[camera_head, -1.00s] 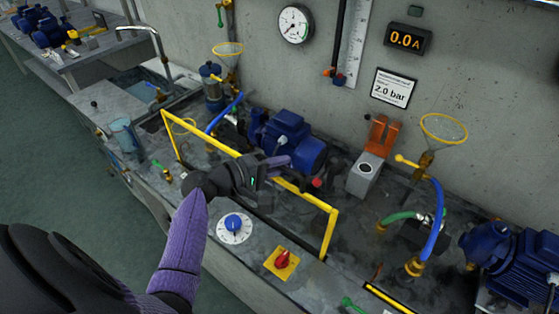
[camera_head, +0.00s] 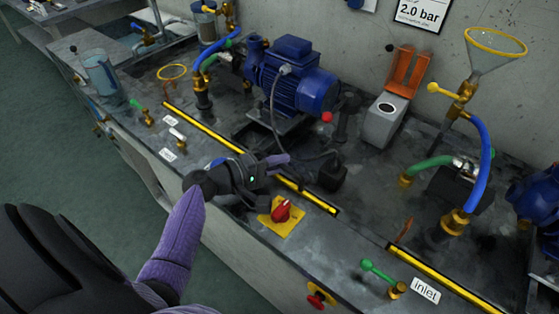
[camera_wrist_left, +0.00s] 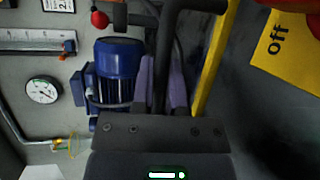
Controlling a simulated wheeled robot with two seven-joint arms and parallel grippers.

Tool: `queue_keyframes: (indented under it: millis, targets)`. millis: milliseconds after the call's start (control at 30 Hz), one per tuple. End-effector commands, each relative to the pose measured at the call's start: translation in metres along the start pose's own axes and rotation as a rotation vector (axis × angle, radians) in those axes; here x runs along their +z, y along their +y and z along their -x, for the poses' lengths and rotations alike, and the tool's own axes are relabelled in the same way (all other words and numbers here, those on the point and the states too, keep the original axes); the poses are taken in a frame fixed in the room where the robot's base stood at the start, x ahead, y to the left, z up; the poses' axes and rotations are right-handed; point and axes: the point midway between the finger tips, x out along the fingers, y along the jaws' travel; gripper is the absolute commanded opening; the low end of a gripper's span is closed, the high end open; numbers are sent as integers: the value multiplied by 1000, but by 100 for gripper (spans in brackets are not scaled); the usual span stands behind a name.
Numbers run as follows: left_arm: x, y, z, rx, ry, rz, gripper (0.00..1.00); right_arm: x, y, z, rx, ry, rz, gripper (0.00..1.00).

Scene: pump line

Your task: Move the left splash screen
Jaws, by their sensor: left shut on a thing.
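The left splash screen (camera_head: 205,127) now shows only as a long yellow bar with black edges, low along the front of the bench. No raised frame stands above it. My left gripper (camera_head: 278,162) is over the bar near its middle, its purple fingers shut on a dark handle. In the left wrist view the dark handle (camera_wrist_left: 163,60) lies between the purple fingers, and the yellow bar (camera_wrist_left: 212,60) runs beside it. The exact grip point is partly hidden in the head view by the gripper.
A blue motor pump (camera_head: 292,75) stands just behind the bar. A red knob on a yellow plate (camera_head: 272,225) is close in front of my gripper. A second yellow-black bar (camera_head: 440,279) lies to the right, near a green lever (camera_head: 378,270). A clear jug (camera_head: 101,73) stands far left.

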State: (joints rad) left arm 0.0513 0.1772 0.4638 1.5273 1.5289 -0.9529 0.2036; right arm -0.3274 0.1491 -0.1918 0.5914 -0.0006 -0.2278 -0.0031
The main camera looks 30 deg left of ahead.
Motion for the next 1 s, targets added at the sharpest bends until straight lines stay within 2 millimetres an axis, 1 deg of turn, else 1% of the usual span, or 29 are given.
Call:
queue_keyframes:
  millis: [33, 333, 367, 400, 467, 500, 533, 767, 833, 867, 933, 1000]
  targets:
    - [0, -5, 0, -9, 0, 3, 0, 1, 1, -2, 2, -2, 1, 53]
    - [1, -7, 0, -15, 0, 5, 0, -1, 5, -1, 7, 2, 3, 53]
    - [1, -8, 0, -16, 0, 5, 19, -2, 5, -2, 7, 3, 3, 53]
    - [1, -8, 0, -16, -1, 5, 28, -3, 4, -2, 7, 4, 3, 53]
    - [1, -7, 0, -15, -1, 5, 40, -4, 4, -2, 6, 7, 3, 53]
    - [1, -7, 0, -14, -1, 4, 49, -6, 3, -2, 5, 10, 3, 53]
    - [1, -7, 0, -13, -1, 4, 53, -7, 3, -2, 4, 12, 3, 53]
    - [0, -5, 0, -9, 0, 3, 53, -12, -3, -2, -5, 20, -1, 53]
    - [0, -4, 4, -9, 1, 2, 53, -12, -4, 0, -6, 21, -1, 53]
    - [0, -4, 8, -10, 1, 2, 53, -12, -4, 1, -6, 22, -1, 53]
    - [1, -3, 23, -12, 1, 2, 53, -12, -4, 5, -6, 23, -1, 53]
    - [0, -3, 42, -13, 2, 2, 53, -12, -4, 8, -6, 25, -1, 53]
